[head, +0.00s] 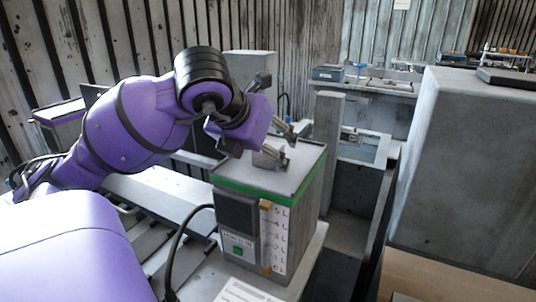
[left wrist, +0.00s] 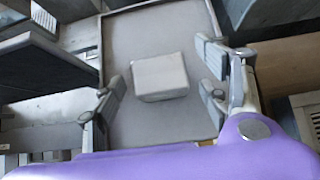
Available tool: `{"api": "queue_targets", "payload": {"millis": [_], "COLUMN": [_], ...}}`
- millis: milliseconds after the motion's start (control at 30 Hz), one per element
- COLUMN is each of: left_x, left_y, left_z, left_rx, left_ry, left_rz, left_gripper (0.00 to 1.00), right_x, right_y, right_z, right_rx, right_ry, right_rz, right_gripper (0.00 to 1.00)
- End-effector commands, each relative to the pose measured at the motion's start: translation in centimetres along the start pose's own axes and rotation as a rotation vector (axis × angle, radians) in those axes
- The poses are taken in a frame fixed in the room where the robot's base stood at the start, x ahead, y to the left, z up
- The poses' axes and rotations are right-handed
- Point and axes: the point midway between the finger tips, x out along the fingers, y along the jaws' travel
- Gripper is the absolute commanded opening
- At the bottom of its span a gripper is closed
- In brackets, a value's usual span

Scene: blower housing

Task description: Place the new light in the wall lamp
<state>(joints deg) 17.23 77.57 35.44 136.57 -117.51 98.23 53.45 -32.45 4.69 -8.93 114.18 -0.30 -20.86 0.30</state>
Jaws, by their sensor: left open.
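My left gripper (head: 279,144) is open above the flat grey top of a box-shaped unit (head: 238,190) with a green band. In the left wrist view a small pale grey block (left wrist: 160,77) lies on that top (left wrist: 150,32). The open fingers of the left gripper (left wrist: 163,86) show on either side of the block. I cannot tell the height gap or whether they touch it. I cannot tell if this block is the new light. No wall lamp can be made out. My right gripper is not in view.
The unit carries a dark panel, a green button and a white level scale (head: 276,238). A black cable (head: 182,240) runs beside it. A large grey block (head: 465,170) stands at the right. A bench (head: 365,84) with small items is at the back. A dark gap lies right of the unit.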

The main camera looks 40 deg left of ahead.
Motion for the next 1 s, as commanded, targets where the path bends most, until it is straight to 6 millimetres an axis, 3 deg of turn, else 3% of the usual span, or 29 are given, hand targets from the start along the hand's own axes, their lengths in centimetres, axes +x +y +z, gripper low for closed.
{"api": "queue_targets", "payload": {"millis": [267,667,1000], "left_x": [0.3,0.3,-0.2], "left_y": [0.0,0.0,0.0], "left_z": [0.0,0.0,0.6], "left_rx": [0.000,0.000,0.000], "left_ry": [0.000,-0.001,-0.003], "left_rz": [0.000,0.000,0.001], "left_gripper": [0.66,0.14,0.14], "right_x": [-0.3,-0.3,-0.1], "right_y": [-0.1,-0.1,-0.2], "right_z": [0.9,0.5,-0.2], "right_rx": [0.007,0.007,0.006], "right_ry": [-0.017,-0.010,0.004], "right_rz": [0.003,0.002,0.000], "right_gripper": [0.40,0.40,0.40]}}
